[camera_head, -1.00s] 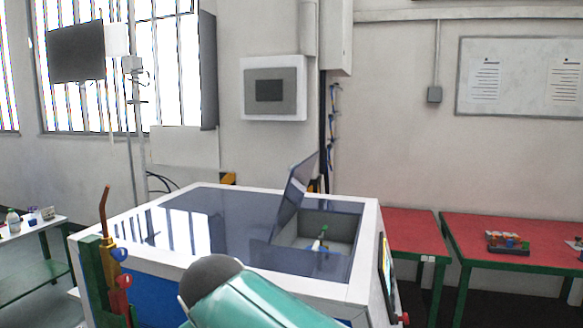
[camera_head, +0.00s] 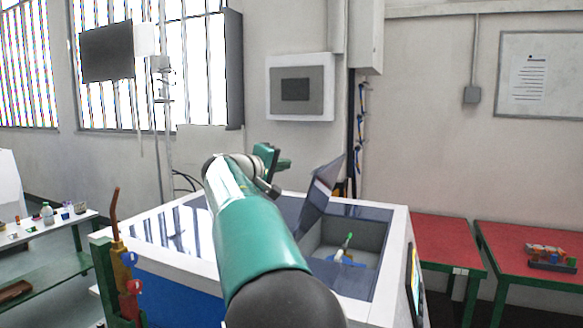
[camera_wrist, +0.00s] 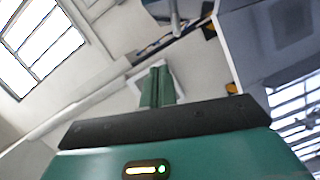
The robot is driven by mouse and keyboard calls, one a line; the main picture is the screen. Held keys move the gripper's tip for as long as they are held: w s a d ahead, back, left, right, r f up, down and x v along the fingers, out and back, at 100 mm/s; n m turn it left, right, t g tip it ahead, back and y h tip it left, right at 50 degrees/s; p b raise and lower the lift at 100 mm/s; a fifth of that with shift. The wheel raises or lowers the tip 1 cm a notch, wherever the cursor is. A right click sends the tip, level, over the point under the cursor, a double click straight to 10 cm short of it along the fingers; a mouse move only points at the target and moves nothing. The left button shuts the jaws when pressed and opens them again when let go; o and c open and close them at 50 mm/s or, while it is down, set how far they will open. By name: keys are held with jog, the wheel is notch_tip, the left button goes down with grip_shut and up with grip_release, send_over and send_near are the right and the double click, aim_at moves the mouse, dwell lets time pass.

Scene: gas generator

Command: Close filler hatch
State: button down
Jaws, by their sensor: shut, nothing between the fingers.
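The filler hatch (camera_head: 320,192) is a dark glossy panel. It stands open, tilted up along the left side of a rectangular opening (camera_head: 372,226) in the top of the white-framed generator (camera_head: 397,255). Inside the opening a small green-tipped item (camera_head: 347,241) shows, with blue at its base. My gripper (camera_head: 274,160) is above the generator top, left of the hatch and apart from it in the picture. In the wrist view its green fingers (camera_wrist: 158,86) are together and hold nothing.
Red-topped tables (camera_head: 440,243) stand at the right. A bench with bottles (camera_head: 47,213) is at the left. A grey wall box (camera_head: 298,88) hangs behind.

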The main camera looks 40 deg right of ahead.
send_over(314, 194)
jog(key=w+a, duration=0.2)
jog(key=w, duration=0.3)
jog(key=s, duration=0.1)
jog(key=s+d+f, duration=0.1)
jog(key=s+d, duration=0.1)
jog(key=shift+s+d+f, duration=0.15)
jog(key=shift+s+f, duration=0.05)
jog(key=shift+f, duration=0.2)
jog(key=shift+s, duration=0.3)
jog(key=shift+w+d, duration=0.1)
jog(key=shift+w, duration=0.05)
jog(key=shift+d+f, duration=0.1)
